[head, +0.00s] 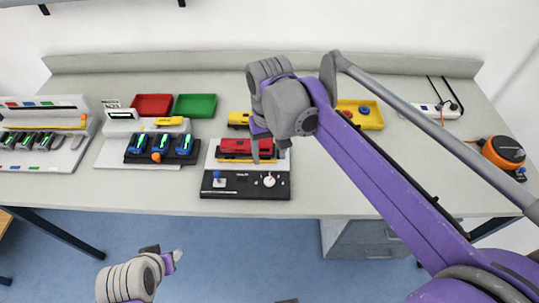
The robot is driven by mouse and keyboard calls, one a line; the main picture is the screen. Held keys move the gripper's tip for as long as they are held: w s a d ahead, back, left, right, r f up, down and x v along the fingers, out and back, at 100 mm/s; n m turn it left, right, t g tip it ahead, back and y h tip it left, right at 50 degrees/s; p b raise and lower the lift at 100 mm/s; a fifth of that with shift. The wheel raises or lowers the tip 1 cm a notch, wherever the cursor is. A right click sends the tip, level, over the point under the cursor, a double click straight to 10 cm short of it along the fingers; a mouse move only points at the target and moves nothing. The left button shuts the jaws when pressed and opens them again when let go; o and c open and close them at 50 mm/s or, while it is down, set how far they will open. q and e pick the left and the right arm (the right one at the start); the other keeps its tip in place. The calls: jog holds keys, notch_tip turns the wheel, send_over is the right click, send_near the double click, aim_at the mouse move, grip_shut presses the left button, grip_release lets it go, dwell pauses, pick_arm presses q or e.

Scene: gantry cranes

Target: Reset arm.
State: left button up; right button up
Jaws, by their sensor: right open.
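My right arm reaches in from the right over the table (310,203). Its right gripper (266,148) points down over a black and white control box (245,186) that carries a blue knob, a white dial and a red block (233,145). The fingers are apart, and I see nothing held between them. I cannot tell whether a fingertip touches the red block. My left gripper (168,259) is low at the bottom left, in front of the table's front edge and away from the objects. Its jaw opening does not show clearly.
A red tray (152,105) and a green tray (196,106) stand at the back left. Devices with blue-green and grey clips stand at the left. A yellow tray (372,121), a white power strip (437,110) and an orange-black reel (503,152) are at the right.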

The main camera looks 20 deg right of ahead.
jog(key=shift+s, duration=0.1)
dwell(0.3)
jog(key=s+d+f+t, duration=0.2)
jog(key=s+d+f, duration=0.1)
jog(key=s+f, duration=0.2)
jog(key=s+d+f+t, duration=0.3)
jog(key=s+f, duration=0.2)
jog(key=s, duration=0.4)
jog(key=shift+s+d+f+p, duration=0.15)
jog(key=shift+s+f+p, duration=0.1)
jog(key=shift+p, duration=0.1)
